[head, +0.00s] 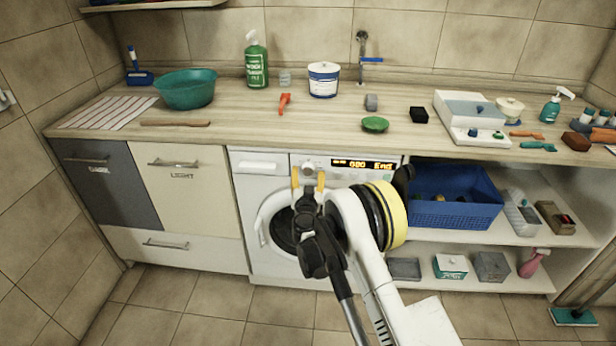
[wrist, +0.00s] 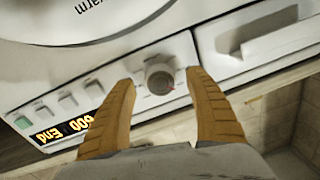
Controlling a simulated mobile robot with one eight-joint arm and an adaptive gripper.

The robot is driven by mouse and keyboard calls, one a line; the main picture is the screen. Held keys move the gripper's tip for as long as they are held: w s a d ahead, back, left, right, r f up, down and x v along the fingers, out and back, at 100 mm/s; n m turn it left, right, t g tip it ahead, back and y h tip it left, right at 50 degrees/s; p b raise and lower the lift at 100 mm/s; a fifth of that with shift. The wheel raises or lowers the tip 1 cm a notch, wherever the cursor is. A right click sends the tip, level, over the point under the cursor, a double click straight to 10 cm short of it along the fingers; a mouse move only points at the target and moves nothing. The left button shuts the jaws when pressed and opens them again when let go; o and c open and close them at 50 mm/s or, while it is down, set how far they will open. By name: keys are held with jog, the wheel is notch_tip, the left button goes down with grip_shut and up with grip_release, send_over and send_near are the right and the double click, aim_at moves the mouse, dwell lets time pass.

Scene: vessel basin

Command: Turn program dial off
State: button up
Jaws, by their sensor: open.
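The program dial (wrist: 159,77) is a round grey knob on the white front panel of the washing machine (head: 262,188). In the wrist view it lies between my gripper's two yellow fingers (wrist: 163,100), with a gap on each side. My gripper (head: 308,178) is open in front of the panel in the head view, with the dial (head: 309,168) showing between the fingertips. Whether the fingers touch the panel I cannot tell. The lit display (head: 362,164) reads "600 End"; it shows upside down in the wrist view (wrist: 62,130).
A detergent drawer (wrist: 258,35) is beside the dial. Small buttons (wrist: 68,101) line the panel. The wooden counter (head: 235,117) overhangs the machine and holds a teal basin (head: 186,90) and several bottles. A blue crate (head: 455,213) stands on the shelf at right.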

jog(key=shift+w, duration=0.4)
jog(key=c, duration=1.2)
